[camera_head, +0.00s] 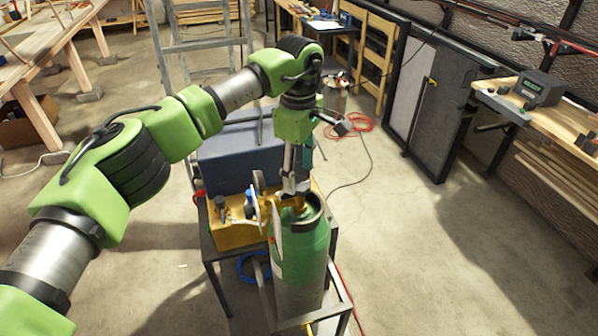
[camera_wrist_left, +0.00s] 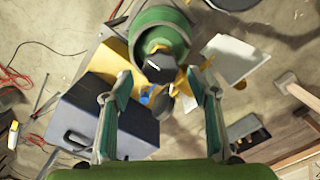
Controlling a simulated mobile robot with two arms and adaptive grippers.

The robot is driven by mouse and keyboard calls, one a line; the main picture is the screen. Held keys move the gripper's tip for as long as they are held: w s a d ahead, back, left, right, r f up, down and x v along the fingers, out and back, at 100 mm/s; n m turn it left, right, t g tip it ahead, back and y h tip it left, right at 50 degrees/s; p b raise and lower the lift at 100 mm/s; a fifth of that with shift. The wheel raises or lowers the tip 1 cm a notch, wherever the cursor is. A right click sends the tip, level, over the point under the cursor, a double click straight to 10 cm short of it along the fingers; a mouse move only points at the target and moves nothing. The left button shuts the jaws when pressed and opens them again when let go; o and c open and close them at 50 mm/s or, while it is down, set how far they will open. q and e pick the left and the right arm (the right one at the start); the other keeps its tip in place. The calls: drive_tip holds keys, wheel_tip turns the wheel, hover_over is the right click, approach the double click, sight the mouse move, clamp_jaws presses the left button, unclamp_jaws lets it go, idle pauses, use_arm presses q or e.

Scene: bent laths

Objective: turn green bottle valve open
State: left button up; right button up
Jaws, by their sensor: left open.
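The green bottle (camera_head: 303,252) stands upright on a cart in the head view, with a green top and a greyish lower body. Its valve (camera_head: 298,208) sits inside a dark collar at the top, partly hidden by my gripper. My left gripper (camera_head: 292,188) points down just above the valve. In the left wrist view the green bottle (camera_wrist_left: 158,16) is at the top, with the brassy valve (camera_wrist_left: 160,62) below it. My left gripper (camera_wrist_left: 158,80) has its two fingers apart, one to each side of the valve area. I cannot tell whether they touch it. My right gripper is not seen.
A yellow box (camera_head: 232,228) stands left of the bottle on the cart, and a blue-grey case (camera_head: 232,150) lies behind. A workbench (camera_head: 545,125) and grey cabinet (camera_head: 425,105) are at the right. A ladder (camera_head: 180,45) stands behind. The floor right of the cart is clear.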

use_arm(q)
drive_tip(key=shift+s+f, duration=0.1)
drive_tip(key=shift+f, duration=0.7)
drive_tip(key=shift+f+p, duration=0.2)
drive_tip(key=shift+p, duration=0.1)
drive_tip(key=shift+f, duration=0.15)
drive_tip(key=c, duration=1.1)
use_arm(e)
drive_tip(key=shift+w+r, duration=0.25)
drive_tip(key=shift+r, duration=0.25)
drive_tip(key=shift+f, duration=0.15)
